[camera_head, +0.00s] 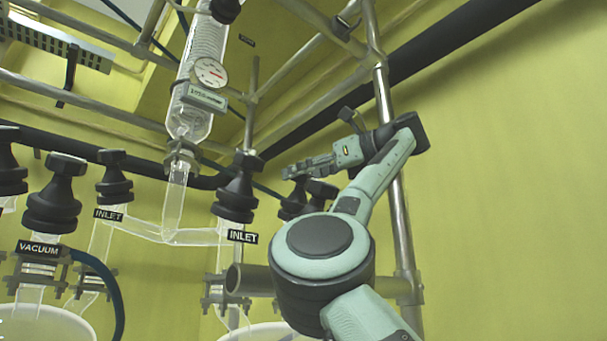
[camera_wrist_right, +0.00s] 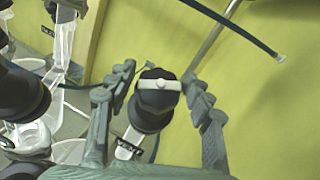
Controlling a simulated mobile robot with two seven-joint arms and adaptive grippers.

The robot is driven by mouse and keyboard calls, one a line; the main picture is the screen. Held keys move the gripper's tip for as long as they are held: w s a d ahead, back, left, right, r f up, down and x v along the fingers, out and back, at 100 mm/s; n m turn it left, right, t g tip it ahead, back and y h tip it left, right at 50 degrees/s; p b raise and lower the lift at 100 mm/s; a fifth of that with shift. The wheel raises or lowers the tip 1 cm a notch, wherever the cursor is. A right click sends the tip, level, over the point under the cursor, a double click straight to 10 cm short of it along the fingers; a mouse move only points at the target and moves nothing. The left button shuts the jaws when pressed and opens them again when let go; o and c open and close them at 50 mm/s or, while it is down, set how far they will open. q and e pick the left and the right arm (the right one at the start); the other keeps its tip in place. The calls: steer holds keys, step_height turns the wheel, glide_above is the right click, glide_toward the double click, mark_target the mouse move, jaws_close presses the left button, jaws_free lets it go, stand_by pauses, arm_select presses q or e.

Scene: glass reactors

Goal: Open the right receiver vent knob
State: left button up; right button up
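In the right wrist view my right gripper (camera_wrist_right: 160,72) is open. A black knob (camera_wrist_right: 150,116) with a pale bar across its top (camera_wrist_right: 158,85) appears between its two fingers, with a gap on each side. My left gripper is not in view.
Black-capped glass necks labelled INLET (camera_head: 242,236) and VACUUM (camera_head: 39,249) stand to the left. A glass column with a gauge (camera_head: 210,72) hangs above them. A metal upright (camera_head: 392,150) stands close to my right arm. The yellow wall at right is bare.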

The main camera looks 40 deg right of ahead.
steer(key=shift+o, duration=0.7)
